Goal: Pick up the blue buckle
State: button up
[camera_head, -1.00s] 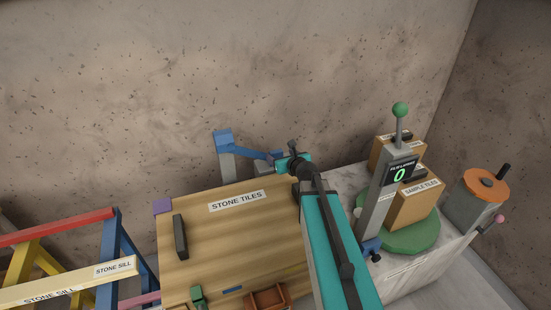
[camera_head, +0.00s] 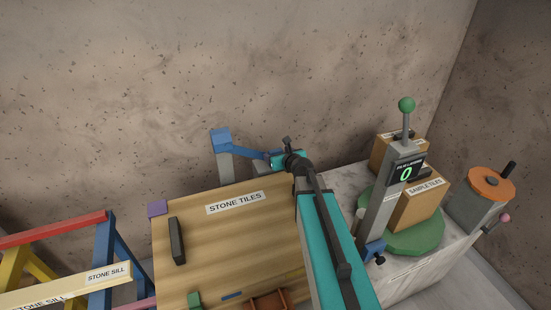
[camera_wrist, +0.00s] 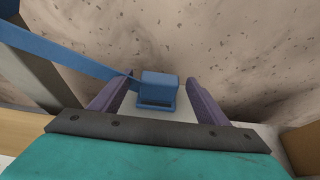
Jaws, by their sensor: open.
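The blue buckle (camera_wrist: 158,88) shows in the wrist view as a small blue block, at or very near the end of a blue strap (camera_wrist: 60,52). It lies between the two purple fingers of my gripper (camera_wrist: 157,92), which are open, with gaps visible on both sides. In the head view the strap (camera_head: 247,150) runs from a blue-topped grey post (camera_head: 221,142) to my gripper's end. There the teal wrist and arm largely hide the buckle and fingertips.
A wooden board labelled "STONE TILES" (camera_head: 195,250) lies in front of the post. To the right, a green turntable (camera_head: 420,240) carries boxes beside a grey lever column (camera_head: 380,215) with a green knob. A rough wall (camera_head: 330,70) stands close behind.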

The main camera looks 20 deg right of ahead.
jog(key=shift+r, duration=0.1)
dwell(0.4)
jog(key=c, duration=1.2)
jog(key=shift+r, duration=0.1)
